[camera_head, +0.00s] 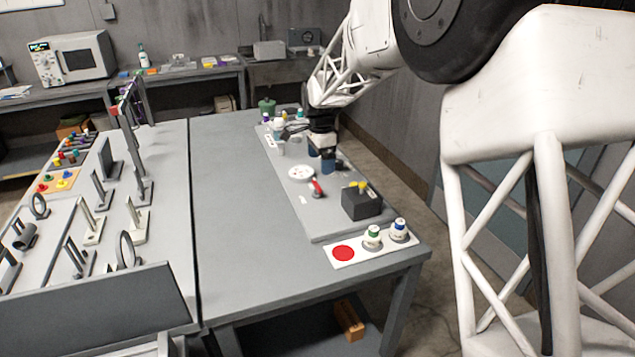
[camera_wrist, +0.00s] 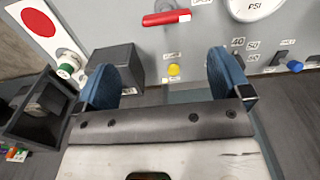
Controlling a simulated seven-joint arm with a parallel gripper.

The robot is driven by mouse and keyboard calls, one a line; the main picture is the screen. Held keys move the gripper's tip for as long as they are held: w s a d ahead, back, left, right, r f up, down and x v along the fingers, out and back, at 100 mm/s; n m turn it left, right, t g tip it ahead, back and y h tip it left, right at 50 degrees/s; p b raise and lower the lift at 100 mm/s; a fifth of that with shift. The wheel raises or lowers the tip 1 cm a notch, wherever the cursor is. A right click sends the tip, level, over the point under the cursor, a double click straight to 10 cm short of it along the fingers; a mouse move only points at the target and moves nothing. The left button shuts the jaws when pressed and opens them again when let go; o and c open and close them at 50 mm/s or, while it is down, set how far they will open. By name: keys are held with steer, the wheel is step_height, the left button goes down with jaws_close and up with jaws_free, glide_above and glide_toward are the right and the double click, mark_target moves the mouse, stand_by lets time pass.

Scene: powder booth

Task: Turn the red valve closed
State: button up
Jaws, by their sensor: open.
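The red valve handle (camera_head: 317,188) is a small bar on the grey panel (camera_head: 325,222), just below the white gauge (camera_head: 301,172) in the head view. In the wrist view the red handle (camera_wrist: 166,18) lies roughly crosswise near the top edge, with a pale end at its right. My gripper (camera_head: 321,159) is above the panel, a little beyond the handle. In the wrist view my gripper (camera_wrist: 167,72) has its two blue fingers wide apart with nothing between them in their grip. The handle is ahead of the fingers and apart from them.
A dark box (camera_head: 361,203) stands on the panel nearer the front. A white card with a red disc (camera_head: 343,253) and two jars (camera_head: 373,234) sit at the table's front corner. The table left of the panel is clear.

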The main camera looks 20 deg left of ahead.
mark_target(317, 183)
steer(key=shift+a+f, duration=0.35)
steer(key=shift+a, duration=0.35)
steer(key=shift+f, duration=3.9)
steer(key=c, duration=0.9)
steer(key=shift+c, duration=0.2)
